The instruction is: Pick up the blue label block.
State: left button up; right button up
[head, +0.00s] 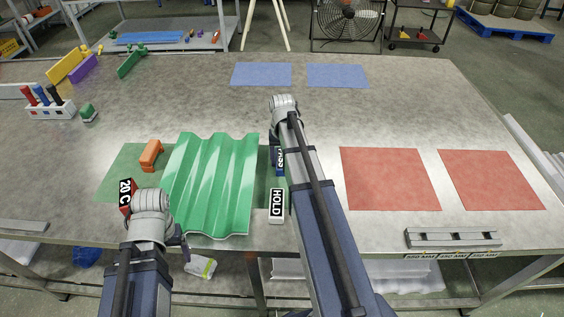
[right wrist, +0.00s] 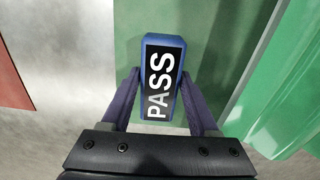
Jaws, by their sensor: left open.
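The blue label block (head: 279,160), marked PASS, stands on a green mat right of the green corrugated sheet (head: 210,180), partly hidden by my right arm in the head view. In the right wrist view the blue block (right wrist: 161,75) is between the fingers of my right gripper (right wrist: 160,88), one on each side. I cannot tell whether both fingers touch it. In the head view the right fingers are hidden behind the arm. My left gripper (head: 160,232) is open at the sheet's front left corner.
A HOLD block (head: 277,206) stands just in front of the blue one. A red 20 C block (head: 126,193) is beside my left gripper. An orange bracket (head: 151,154) lies left of the sheet. Red mats (head: 390,180) and a metal bar (head: 452,237) are at right.

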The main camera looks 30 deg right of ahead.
grip_shut()
pick_arm(q)
jog(key=shift+r, duration=0.1)
dwell(0.3)
